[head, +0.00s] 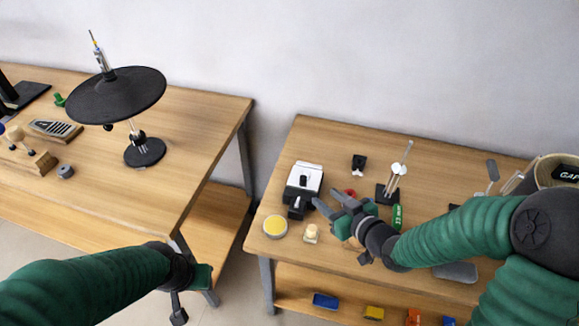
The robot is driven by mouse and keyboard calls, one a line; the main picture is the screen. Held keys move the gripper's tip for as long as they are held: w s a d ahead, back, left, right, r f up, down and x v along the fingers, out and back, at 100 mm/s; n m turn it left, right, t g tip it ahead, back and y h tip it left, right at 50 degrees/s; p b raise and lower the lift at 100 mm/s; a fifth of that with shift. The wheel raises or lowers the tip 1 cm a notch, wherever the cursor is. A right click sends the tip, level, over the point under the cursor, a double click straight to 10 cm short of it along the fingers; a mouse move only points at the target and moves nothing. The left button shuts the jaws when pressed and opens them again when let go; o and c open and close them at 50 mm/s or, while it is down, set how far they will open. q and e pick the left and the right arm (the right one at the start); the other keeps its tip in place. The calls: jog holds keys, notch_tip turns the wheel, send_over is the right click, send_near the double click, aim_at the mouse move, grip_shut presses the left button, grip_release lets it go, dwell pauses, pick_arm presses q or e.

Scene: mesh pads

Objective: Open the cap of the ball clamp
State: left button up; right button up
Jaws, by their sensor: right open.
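I cannot tell for certain which item is the ball clamp. A black device with a pale, flat top plate (306,174) stands on the right table, near its left side. Its black front part (297,208) is close to my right gripper's fingertips. My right gripper (325,203) is open, with its grey fingers pointing left toward this device. I see nothing between the fingers, and cannot tell whether they touch it. My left gripper (186,299) hangs in front of the left table's near corner, away from the device. Its fingers show poorly.
The right table (268,188) also holds a yellow-topped round tin (275,227), a small cream piece (311,234), a small black clamp-like item (359,163) and a rod stand (394,183). The left table (205,130) holds a large black disc (117,96). A gap separates the tables.

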send_near(304, 177)
jog(key=x, duration=0.5)
jog(key=shift+d+f+b, duration=0.2)
jog(key=shift+f+b, duration=0.05)
jog(key=shift+b, duration=0.1)
jog(key=w+a, duration=0.1)
jog(key=w+a+f, duration=0.1)
jog(key=w+a, duration=0.1)
jog(key=shift+w+a+f, duration=0.2)
jog(key=shift+w+a, duration=0.05)
jog(key=shift+w, duration=0.2)
jog(key=shift+w+d+f, duration=0.15)
jog(key=shift+d, duration=0.65)
jog(key=shift+c, duration=1)
jog(key=shift+a, duration=0.1)
jog(key=shift+c, duration=1.3)
jog(key=shift+a, duration=0.45)
grip_shut()
jog(key=shift+d, duration=0.3)
pick_arm(q)
jog(key=shift+s+d, duration=0.25)
jog(key=shift+d, duration=0.3)
jog(key=shift+s+d, duration=0.2)
jog(key=shift+d, duration=0.3)
jog(key=shift+a, duration=0.1)
